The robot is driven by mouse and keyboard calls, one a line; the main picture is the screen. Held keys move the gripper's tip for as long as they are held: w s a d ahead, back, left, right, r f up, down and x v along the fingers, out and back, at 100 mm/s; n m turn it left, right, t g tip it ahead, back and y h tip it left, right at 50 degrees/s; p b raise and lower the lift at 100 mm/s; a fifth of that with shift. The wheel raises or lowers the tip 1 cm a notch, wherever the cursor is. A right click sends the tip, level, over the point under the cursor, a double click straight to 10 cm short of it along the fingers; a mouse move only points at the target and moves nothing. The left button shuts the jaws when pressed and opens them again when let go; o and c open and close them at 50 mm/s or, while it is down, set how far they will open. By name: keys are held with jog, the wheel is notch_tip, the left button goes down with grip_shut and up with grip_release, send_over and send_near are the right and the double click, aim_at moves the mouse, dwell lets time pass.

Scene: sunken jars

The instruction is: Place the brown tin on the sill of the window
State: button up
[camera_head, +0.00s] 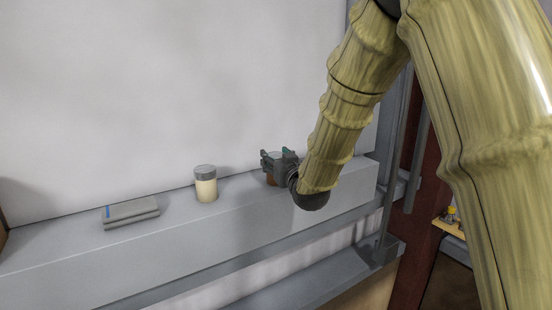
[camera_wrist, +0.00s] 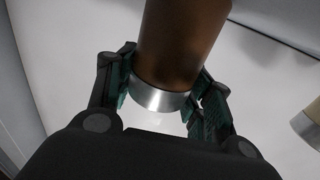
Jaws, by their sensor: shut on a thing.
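My gripper (camera_head: 279,158) is shut on the brown tin (camera_head: 272,181) at the right part of the grey sill (camera_head: 238,198). In the wrist view the brown tin (camera_wrist: 182,42) has a silver metal band at one end and sits between the two fingers (camera_wrist: 160,92). In the head view the fingers and wrist hide most of the tin. The tin is at or just above the sill's top; I cannot tell whether it touches.
A cream jar with a grey lid (camera_head: 206,184) stands on the sill left of the tin; its edge shows in the wrist view (camera_wrist: 308,124). A grey folded-looking object (camera_head: 131,213) lies farther left. A pale panel rises behind. The sill between jar and tin is clear.

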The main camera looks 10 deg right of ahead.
jog(key=shift+f, duration=0.2)
jog(key=o, duration=1.1)
jog(key=shift+r, duration=0.1)
jog(key=shift+r, duration=0.25)
jog(key=s+d+b, duration=0.1)
jog(key=s+b, duration=0.3)
jog(key=s, duration=0.7)
jog(key=shift+s+d+b, duration=0.3)
jog(key=shift+s+d, duration=0.1)
